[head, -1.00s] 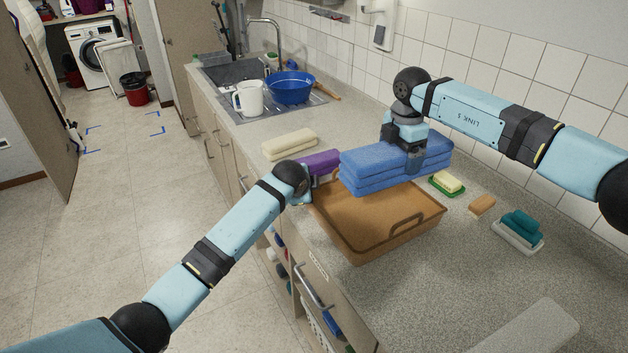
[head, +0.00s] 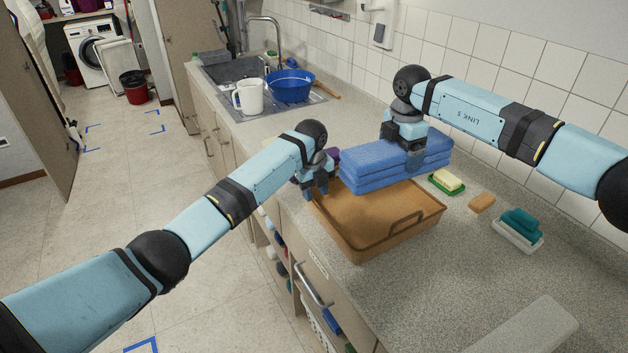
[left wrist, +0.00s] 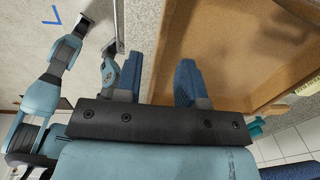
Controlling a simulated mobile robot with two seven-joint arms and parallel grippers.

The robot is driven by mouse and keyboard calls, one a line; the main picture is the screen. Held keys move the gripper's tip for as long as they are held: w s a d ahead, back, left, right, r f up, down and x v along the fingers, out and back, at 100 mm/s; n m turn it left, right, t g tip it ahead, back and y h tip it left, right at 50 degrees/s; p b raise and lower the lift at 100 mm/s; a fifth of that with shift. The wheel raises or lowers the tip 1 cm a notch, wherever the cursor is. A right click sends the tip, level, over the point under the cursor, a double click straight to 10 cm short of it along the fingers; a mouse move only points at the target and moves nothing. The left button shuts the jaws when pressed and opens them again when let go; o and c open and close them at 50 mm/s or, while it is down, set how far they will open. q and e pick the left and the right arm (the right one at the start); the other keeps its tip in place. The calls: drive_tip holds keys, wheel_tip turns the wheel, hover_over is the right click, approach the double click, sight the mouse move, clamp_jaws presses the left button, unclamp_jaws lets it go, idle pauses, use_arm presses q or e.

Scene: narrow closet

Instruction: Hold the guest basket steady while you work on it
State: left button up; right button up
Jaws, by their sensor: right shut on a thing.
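The guest basket appears to be the tan, shallow basket (head: 400,235) with cut-out handles on the counter. It fills the right side of the left wrist view (left wrist: 235,45). My left gripper (head: 316,192) is at its left rim, fingers pointing down. In the left wrist view the fingers (left wrist: 158,82) are apart, with the basket's wall showing between them; I cannot tell whether they touch it. My right gripper (head: 415,163) is shut on a stack of folded blue towels (head: 375,174), which is over the basket's far part and hides its back rim.
A purple cloth (head: 335,154) is mostly hidden behind my left gripper. A soap on a green dish (head: 447,182), a sponge (head: 482,203) and a white tray with teal brush (head: 518,230) lie right of the basket. A white jug (head: 249,97) and blue bowl (head: 290,87) stand by the sink.

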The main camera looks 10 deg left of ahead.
use_arm(q)
drive_tip(key=f, duration=0.8)
drive_tip(key=shift+w+d+f, duration=0.15)
drive_tip(key=shift+w+d, duration=0.05)
drive_tip(key=shift+d, duration=0.05)
drive_tip(key=shift+c, duration=0.4)
use_arm(e)
drive_tip(key=shift+r, duration=0.1)
use_arm(q)
clamp_jaws()
use_arm(e)
drive_tip(key=n, duration=0.1)
hover_over(385, 225)
wheel_tip(385, 225, down, 18)
drive_tip(key=shift+f, duration=0.2)
